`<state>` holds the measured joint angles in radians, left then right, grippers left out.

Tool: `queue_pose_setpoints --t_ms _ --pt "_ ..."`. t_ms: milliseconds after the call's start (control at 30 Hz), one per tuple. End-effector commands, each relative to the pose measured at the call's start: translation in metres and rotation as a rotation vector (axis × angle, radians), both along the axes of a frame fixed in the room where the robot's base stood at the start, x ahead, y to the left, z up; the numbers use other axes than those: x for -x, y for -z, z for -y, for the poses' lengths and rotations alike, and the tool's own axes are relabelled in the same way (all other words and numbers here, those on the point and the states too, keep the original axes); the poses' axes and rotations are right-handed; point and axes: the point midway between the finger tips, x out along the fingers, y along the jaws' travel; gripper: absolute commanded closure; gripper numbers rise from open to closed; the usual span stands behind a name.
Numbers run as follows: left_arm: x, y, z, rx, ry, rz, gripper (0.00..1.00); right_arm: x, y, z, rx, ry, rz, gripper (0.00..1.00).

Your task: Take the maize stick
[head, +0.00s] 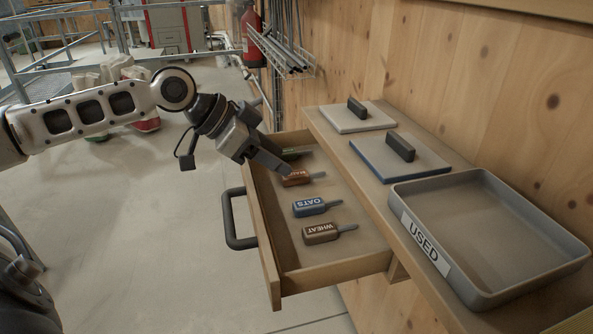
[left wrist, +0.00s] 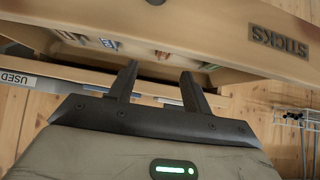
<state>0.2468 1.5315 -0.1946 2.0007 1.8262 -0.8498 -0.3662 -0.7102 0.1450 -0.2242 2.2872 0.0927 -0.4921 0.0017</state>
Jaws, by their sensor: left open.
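An open wooden drawer (head: 290,284) holds several labelled sticks in a row. A blue stick reads OATS (head: 310,206) and a brown one reads WHEAT (head: 322,233). Behind them lies a reddish-brown stick (head: 298,180), its label partly covered by my gripper and not clearly readable. A green stick (head: 291,155) lies farthest back, mostly hidden. I cannot tell for sure which is maize. My left gripper (head: 284,168) is open and empty, pointing down over the reddish-brown and green sticks. In the left wrist view its spread fingers (left wrist: 159,72) show before the drawer front marked STICKS (left wrist: 278,40).
A grey tray marked USED (head: 425,240) stands on the ledge right of the drawer. Two lidded places with dark handles, a grey lid (head: 345,119) and a blue-edged lid (head: 385,160), lie behind it. The drawer's black handle (head: 229,220) sticks out left.

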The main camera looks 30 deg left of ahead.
Motion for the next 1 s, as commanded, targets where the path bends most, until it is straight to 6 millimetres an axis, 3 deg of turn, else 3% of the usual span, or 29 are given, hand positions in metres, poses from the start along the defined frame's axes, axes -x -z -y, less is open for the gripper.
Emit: queue_pose_setpoints --t_ms 100,367,700,967,1000 --pt "-0.004 0.001 0.005 0.003 -0.001 0.001 0.51 0.0 -0.008 0.001 -0.003 0.006 0.004 0.56" --pt "-0.011 0.009 0.009 0.003 -0.006 0.003 0.51 0.003 -0.006 0.001 -0.001 0.009 -0.008 0.56" --pt "-0.037 0.039 0.026 -0.001 -0.004 0.002 0.51 0.004 -0.002 0.002 0.002 0.007 -0.017 0.56" --pt "-0.039 0.041 0.027 -0.003 -0.004 0.001 0.51 0.004 -0.003 0.002 0.005 0.005 -0.016 0.56" --pt "-0.039 0.042 0.027 -0.003 -0.004 0.001 0.56 0.004 -0.003 0.002 0.004 0.005 -0.015 0.56"
